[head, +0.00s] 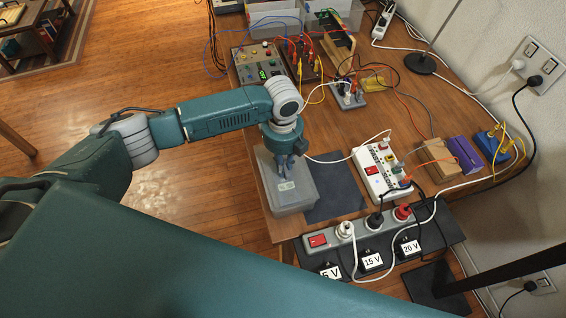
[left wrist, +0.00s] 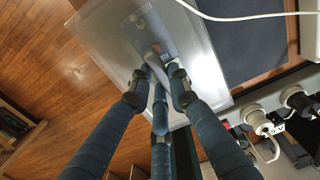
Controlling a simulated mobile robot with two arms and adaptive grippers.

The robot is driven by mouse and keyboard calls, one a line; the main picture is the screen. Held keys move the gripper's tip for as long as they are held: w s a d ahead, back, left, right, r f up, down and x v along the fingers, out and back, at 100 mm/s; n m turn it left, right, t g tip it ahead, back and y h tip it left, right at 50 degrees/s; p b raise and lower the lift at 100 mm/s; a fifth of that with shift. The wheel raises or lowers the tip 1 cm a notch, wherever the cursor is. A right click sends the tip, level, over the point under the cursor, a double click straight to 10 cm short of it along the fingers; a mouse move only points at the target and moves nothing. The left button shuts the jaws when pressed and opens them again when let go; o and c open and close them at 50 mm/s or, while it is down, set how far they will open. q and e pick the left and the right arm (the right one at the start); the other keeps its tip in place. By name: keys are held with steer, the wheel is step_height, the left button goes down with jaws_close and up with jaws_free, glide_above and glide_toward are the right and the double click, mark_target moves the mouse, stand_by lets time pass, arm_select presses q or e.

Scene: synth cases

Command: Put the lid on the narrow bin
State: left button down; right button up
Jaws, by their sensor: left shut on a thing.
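The narrow bin (head: 292,209) is a grey translucent box near the table's front left edge. A translucent lid (head: 303,183) with a small pale label lies over its top in the head view. My left gripper (head: 287,172) points down at the lid's middle and is shut on it. In the left wrist view, the three fingers of my left gripper (left wrist: 162,72) close together at the middle of the lid (left wrist: 105,45). The gripped part is mostly hidden by the fingers. I cannot tell whether the lid rests fully on the rim. My right gripper is not in view.
A dark mat (head: 337,196) lies right of the bin. A white power strip (head: 382,172) and a grey strip with plugs (head: 345,235) are nearby. A white cable passes close to my gripper. Instruments and wires (head: 262,65) crowd the back.

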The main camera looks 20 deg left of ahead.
arm_select(q)
steer(key=shift+f, duration=0.35)
steer(key=c, duration=1.6)
jaws_free()
steer(key=shift+o, duration=0.2)
steer(key=shift+r, duration=0.1)
steer(key=shift+r, duration=0.25)
step_height(320, 180, up, 11)
steer(key=shift+r, duration=0.2)
